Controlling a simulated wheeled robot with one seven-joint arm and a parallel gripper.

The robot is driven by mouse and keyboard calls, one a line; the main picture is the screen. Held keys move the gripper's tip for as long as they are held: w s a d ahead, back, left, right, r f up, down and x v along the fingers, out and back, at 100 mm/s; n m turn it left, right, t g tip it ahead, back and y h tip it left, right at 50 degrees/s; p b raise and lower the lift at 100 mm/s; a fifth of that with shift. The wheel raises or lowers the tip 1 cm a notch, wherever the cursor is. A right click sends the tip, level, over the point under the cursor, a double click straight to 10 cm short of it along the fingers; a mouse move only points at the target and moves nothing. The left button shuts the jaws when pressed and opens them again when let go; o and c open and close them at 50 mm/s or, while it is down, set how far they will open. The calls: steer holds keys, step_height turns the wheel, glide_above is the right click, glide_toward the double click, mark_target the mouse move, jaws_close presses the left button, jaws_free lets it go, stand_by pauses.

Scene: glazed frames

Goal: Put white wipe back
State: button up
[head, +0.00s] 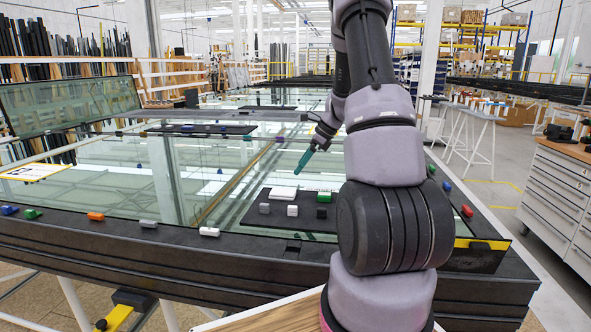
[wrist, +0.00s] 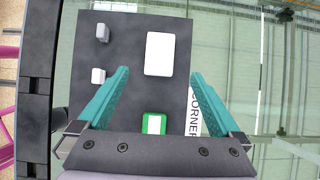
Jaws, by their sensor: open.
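A flat white rectangular piece, apparently the white wipe (head: 283,193), lies on a dark mat (head: 255,220) on the glass. It also shows in the wrist view (wrist: 159,54), on the dark mat (wrist: 135,28). My gripper (head: 305,161) is above the mat, pointing down, with teal fingers. In the wrist view my gripper (wrist: 160,74) is open and empty, and the white piece appears just beyond the fingertips. A green block with a white top (wrist: 154,123) appears between the fingers, near the palm. Whether the fingers touch anything cannot be told.
Several coloured blocks, including an orange one (head: 96,216), line the frame's near edge. Clear glass lies left.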

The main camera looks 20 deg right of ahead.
steer(key=s+a+r+n+h, duration=0.1)
steer(key=s+a+r+n, duration=0.4)
steer(key=r, duration=0.3)
steer(key=s+a+r+n, duration=0.4)
steer(key=s+a+r, duration=0.1)
steer(key=r, duration=0.4)
steer(key=s+a+r+n+t+h, duration=0.1)
steer(key=s+a+r+n, duration=0.2)
steer(key=s+n, duration=0.3)
steer(key=s+a+r+n+t+h, duration=0.1)
steer(key=s+n, duration=0.4)
steer(key=s, duration=0.7)
steer(key=shift+s+a+r+n+t, duration=0.4)
steer(key=shift+a+r+t, duration=0.4)
steer(key=shift+a+r, duration=0.45)
steer(key=shift+w+d+r, duration=0.1)
steer(key=shift+d+r, duration=0.05)
